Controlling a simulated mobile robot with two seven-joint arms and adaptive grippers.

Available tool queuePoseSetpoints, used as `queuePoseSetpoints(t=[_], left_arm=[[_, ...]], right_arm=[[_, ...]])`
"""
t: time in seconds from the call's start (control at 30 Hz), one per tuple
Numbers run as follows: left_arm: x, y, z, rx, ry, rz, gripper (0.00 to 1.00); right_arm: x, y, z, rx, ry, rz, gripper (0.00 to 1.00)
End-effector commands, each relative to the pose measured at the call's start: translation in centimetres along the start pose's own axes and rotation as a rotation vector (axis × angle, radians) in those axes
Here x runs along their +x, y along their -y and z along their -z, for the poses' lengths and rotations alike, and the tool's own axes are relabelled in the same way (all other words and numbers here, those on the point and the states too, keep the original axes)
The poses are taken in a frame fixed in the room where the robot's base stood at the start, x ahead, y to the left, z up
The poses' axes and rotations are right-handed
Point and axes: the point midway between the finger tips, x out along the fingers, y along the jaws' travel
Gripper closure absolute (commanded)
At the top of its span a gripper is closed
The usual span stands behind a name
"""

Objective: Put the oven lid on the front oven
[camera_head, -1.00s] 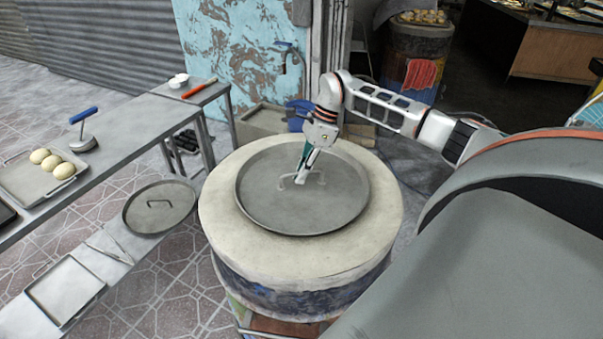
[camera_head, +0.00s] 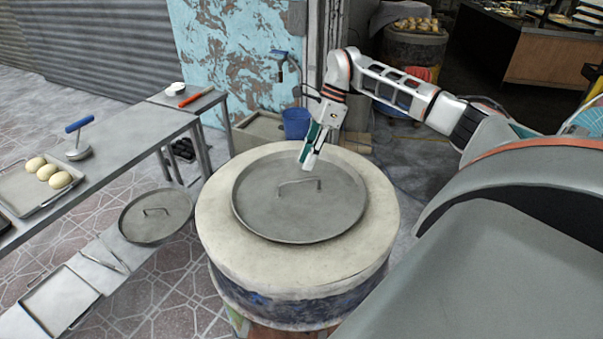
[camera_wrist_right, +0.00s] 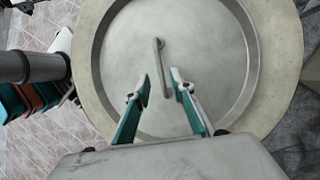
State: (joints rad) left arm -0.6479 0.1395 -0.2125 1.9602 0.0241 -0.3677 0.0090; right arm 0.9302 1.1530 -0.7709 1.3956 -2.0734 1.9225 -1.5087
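The round grey metal oven lid (camera_head: 270,212) lies flat on top of the pale cylindrical front oven (camera_head: 225,245), covering the middle of its top. The lid's bar handle (camera_head: 299,183) stands up near the lid's centre. My right gripper (camera_head: 308,164) is above the lid, apart from the handle and a little behind it. In the right wrist view, the right gripper (camera_wrist_right: 160,84) has its two fingers spread with nothing between them. The lid (camera_wrist_right: 200,45) and its handle (camera_wrist_right: 160,60) lie beyond the fingertips. My left gripper is not in view.
A second round lid (camera_head: 157,228) lies on a low bench at the left. A tray (camera_head: 22,190) with dough balls and a blue-handled tool (camera_head: 78,145) are on the table. A blue bucket (camera_head: 296,124) stands behind the oven. Another oven (camera_head: 412,50) is at the back.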

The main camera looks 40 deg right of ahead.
Motion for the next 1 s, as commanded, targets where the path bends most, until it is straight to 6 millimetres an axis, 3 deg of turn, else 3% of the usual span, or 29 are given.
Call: queuePoseSetpoints(t=[0.1, 0.3, 1.0], left_arm=[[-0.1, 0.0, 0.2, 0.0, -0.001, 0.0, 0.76], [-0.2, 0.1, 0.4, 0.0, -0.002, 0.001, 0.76], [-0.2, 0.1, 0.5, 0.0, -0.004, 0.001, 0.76]], right_arm=[[-2.2, 0.1, 0.0, 0.001, 0.001, 0.003, 0.76], [-4.0, 0.0, 0.0, 0.0, 0.0, 0.0, 0.76], [-4.3, 0.0, 0.0, 0.0, 0.0, -0.001, 0.76]])
